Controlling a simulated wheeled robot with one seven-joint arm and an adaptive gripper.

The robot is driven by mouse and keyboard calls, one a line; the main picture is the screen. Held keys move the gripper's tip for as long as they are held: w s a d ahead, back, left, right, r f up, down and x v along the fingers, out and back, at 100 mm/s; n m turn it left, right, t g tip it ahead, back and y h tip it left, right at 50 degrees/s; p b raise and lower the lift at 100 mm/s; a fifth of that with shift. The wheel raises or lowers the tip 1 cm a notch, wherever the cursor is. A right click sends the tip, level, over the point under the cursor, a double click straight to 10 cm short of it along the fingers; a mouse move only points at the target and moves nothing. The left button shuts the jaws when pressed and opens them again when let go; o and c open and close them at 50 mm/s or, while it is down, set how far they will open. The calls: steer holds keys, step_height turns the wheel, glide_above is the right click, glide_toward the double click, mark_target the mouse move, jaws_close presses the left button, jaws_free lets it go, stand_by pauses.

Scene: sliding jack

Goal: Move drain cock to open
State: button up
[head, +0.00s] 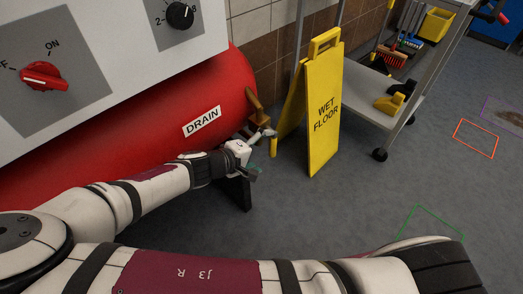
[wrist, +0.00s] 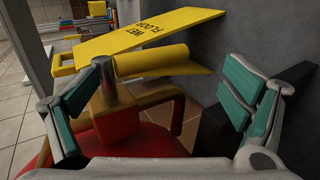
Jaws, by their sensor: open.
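The drain cock is a brass-coloured fitting (head: 253,103) at the end of the red tank, beside the DRAIN label (head: 201,121). In the wrist view its brass body (wrist: 135,118) shows between my fingers, with a grey metal stem (wrist: 107,82) and a yellow lever (wrist: 155,60) pointing right. I cannot tell whether either finger touches the lever.
A yellow wet floor sign (head: 324,110) stands just right of the cock. A grey cart (head: 375,112) with brushes and a yellow bin is behind it. The red tank (head: 120,135) and a panel with a red ON/OFF knob (head: 43,76) are left.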

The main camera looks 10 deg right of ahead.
steer(key=v, duration=0.7)
steer(key=shift+s+a+r, duration=0.1)
steer(key=shift+s+a, duration=0.05)
stand_by(0.3)
